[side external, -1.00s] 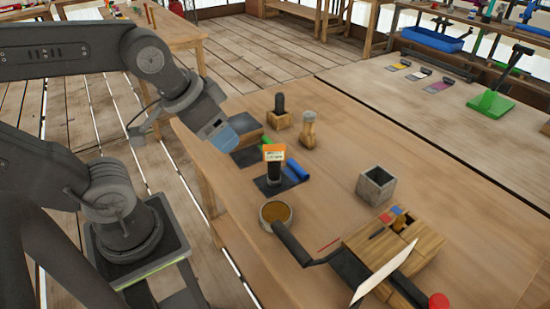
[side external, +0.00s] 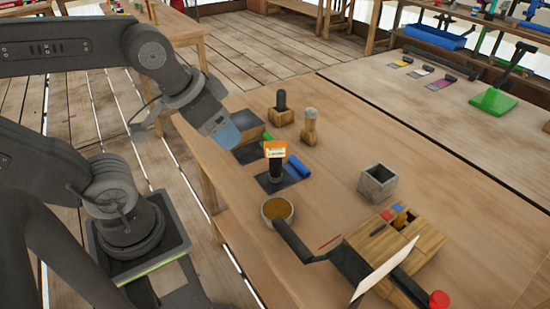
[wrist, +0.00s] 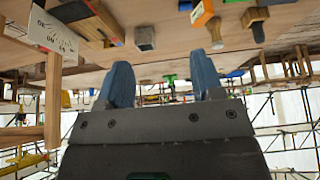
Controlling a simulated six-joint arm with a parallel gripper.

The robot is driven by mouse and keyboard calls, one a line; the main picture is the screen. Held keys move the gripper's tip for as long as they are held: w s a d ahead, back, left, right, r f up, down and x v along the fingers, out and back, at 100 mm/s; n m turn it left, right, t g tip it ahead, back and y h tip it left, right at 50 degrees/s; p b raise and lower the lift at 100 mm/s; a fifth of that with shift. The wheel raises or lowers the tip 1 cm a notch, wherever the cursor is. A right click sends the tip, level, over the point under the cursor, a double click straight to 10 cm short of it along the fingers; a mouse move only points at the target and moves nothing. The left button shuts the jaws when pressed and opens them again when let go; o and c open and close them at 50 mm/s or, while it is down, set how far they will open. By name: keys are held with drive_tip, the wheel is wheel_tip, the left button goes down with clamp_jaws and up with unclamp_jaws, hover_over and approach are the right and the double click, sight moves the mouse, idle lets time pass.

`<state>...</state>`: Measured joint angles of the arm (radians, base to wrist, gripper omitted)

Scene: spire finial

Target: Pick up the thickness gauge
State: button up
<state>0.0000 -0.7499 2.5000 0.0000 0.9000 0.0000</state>
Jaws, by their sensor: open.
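The likely thickness gauge is an orange-headed tool (side external: 275,150) with a pale label and a black lower part. It stands upright on a dark mat (side external: 278,183) on the wooden bench in the side view. Its orange head (wrist: 203,14) also shows near the top of the wrist view, beyond my fingers. My gripper (side external: 226,136) is up and to the left of it, near the bench's left edge, apart from it. In the wrist view its two blue fingers (wrist: 161,82) are spread with nothing between them.
A blue roll (side external: 298,166) lies right beside the gauge. A round tan-filled dish (side external: 277,210) stands in front. A black-handled stamp (side external: 281,108), a wooden post (side external: 310,127) and a grey box (side external: 377,183) stand around. A wooden block (side external: 415,225) is at the front right.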

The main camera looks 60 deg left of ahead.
drive_tip(key=o, duration=0.5)
drive_tip(key=shift+o, duration=0.2)
drive_tip(key=m+g, duration=0.6)
drive_tip(key=m, duration=1.8)
hover_over(275, 143)
wheel_tip(275, 143, down, 6)
drive_tip(key=r, duration=0.1)
wheel_tip(275, 143, down, 14)
drive_tip(key=shift+r, duration=0.1)
